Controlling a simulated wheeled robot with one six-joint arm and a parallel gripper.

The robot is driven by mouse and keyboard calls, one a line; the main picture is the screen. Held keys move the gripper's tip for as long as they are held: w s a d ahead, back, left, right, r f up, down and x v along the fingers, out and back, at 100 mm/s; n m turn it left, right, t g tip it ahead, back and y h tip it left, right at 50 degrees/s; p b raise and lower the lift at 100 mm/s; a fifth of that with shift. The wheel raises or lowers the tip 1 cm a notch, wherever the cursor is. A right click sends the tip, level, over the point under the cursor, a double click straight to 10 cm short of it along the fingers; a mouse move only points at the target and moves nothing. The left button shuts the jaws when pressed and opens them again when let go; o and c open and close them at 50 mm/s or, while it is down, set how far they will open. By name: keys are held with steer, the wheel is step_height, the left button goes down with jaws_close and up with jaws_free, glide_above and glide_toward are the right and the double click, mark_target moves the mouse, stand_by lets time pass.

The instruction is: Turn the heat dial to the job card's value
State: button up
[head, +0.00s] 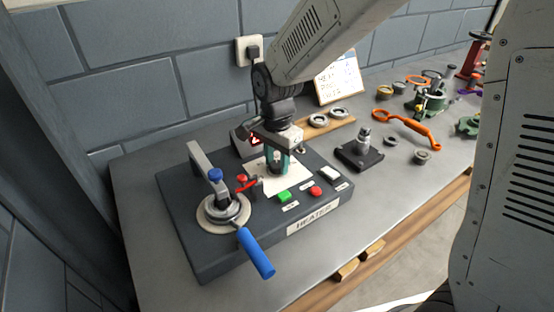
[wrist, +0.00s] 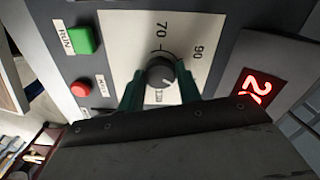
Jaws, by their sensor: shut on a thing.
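The heat dial (wrist: 160,70) is a dark round knob on a pale scale plate (wrist: 120,50), with 70 and 90 readable on it. My gripper (head: 278,165) reaches down onto the heater's top. In the wrist view its two green fingers stand on either side of the dial and are shut on it. In the head view the fingers hide the dial. A short pale mark shows on the dial's face; its exact reading is unclear. The job card (head: 339,80) leans against the wall, its handwriting too small to read surely. A red-digit display (wrist: 257,88) is partly in view, starting with 2.
The dark heater box (head: 320,215) carries a green button (head: 284,196), a red button (head: 316,190) and a white switch (head: 330,173). A clamp with a blue handle (head: 256,253) stands at its left. An orange tool (head: 410,125) and several metal parts lie on the right bench.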

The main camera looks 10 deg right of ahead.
mark_target(277, 164)
steer(key=shift+r, duration=0.1)
steer(key=o, duration=1)
step_height(277, 164, up, 8)
steer(key=shift+f, duration=0.15)
